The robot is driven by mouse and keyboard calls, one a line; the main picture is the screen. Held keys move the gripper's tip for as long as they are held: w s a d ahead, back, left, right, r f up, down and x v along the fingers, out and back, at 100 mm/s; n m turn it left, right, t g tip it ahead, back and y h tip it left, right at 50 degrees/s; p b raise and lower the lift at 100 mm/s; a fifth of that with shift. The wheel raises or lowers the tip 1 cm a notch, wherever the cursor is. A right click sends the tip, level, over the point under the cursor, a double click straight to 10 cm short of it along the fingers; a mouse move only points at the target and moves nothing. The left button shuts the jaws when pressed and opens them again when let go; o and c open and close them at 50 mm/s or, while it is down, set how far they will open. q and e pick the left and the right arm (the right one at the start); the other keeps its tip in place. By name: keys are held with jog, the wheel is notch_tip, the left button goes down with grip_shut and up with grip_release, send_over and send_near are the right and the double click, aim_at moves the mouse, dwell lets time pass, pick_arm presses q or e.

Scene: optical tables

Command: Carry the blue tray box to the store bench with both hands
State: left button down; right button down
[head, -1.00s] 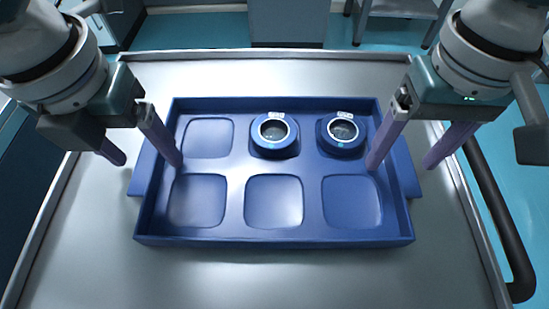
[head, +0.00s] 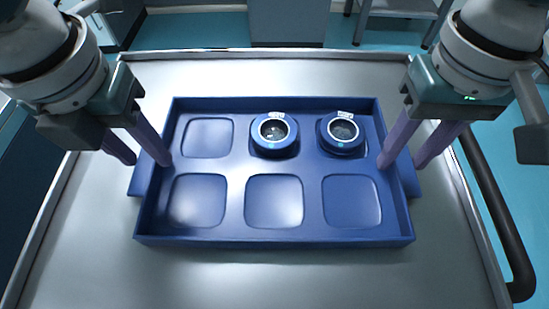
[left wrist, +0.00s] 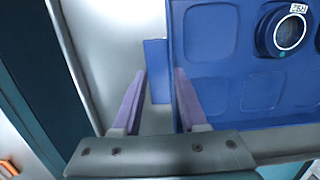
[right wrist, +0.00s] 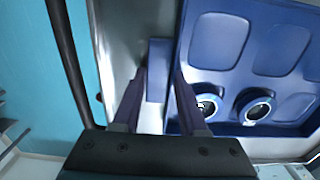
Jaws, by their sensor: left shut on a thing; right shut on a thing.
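The blue tray box (head: 310,160) lies flat on a metal-topped surface (head: 270,278). It has several square recesses. Two round blue-rimmed pieces with dark centres, one in the middle (head: 273,134) and one at the right (head: 342,134), sit in its far row; the far left recess is empty, as is the near row. My left gripper (head: 147,162) is shut on the tray's left side, one finger inside the wall and one outside; it also shows in the left wrist view (left wrist: 160,102). My right gripper (head: 402,164) is shut on the right side the same way, also in the right wrist view (right wrist: 160,100).
A black handle bar (head: 492,212) runs along the right side of the metal top. Grey cabinets (head: 288,22) and a shelf unit (head: 400,12) stand beyond on the teal floor. The metal top is clear around the tray.

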pick_arm(q)
jog(key=shift+r, duration=0.15)
pick_arm(e)
jog(key=shift+r, duration=0.15)
